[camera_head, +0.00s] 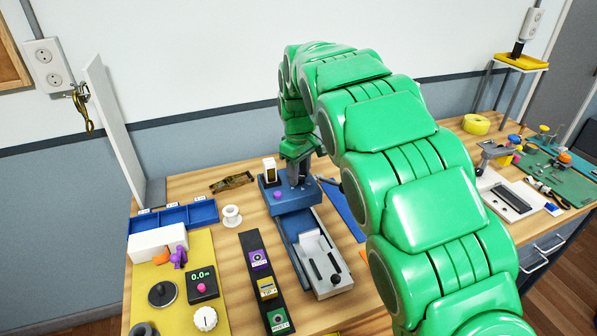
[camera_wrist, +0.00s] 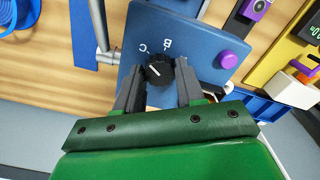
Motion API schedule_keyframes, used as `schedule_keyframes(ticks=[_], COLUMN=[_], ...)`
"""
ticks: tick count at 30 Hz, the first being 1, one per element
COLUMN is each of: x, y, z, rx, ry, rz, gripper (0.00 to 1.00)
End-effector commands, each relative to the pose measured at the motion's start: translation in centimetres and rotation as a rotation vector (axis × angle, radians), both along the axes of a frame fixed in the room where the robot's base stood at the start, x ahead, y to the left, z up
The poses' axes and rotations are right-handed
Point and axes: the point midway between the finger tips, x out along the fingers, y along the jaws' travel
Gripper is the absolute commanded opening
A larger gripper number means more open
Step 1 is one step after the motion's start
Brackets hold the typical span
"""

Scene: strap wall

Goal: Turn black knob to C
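The black knob (camera_wrist: 159,71) is on the blue box in the wrist view, with a white pointer line on its face. The letters C and B, upside down, are printed just beyond it; the line slants towards the C side. My gripper (camera_wrist: 160,66) has one finger on each side of the knob. A narrow gap shows on the right side; contact on the left is unclear. In the head view my gripper (camera_head: 298,180) is over the blue box (camera_head: 291,205), and the knob is hidden behind it.
A purple button (camera_wrist: 228,60) is on the same box, right of the knob. A metal rod (camera_wrist: 99,28) stands to the left. In the head view, a white spool (camera_head: 232,216) and a black strip with several coloured blocks (camera_head: 262,285) lie left of the box.

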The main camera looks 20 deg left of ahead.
Motion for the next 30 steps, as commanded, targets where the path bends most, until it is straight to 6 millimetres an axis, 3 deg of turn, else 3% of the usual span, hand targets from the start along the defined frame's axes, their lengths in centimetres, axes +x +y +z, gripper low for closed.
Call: schedule_keyframes(ticks=[1, 4, 17, 30], x=[0.0, 0.0, 0.1, 0.2], y=[0.0, 0.0, 0.1, 0.1], z=[0.0, 0.0, 0.5, 6.2], rx=[0.0, 0.001, 0.003, 0.005], ry=[0.0, 0.0, -0.002, -0.005], rz=[-0.001, -0.001, 0.0, 0.0], gripper=[0.46, 0.61, 0.61, 0.61])
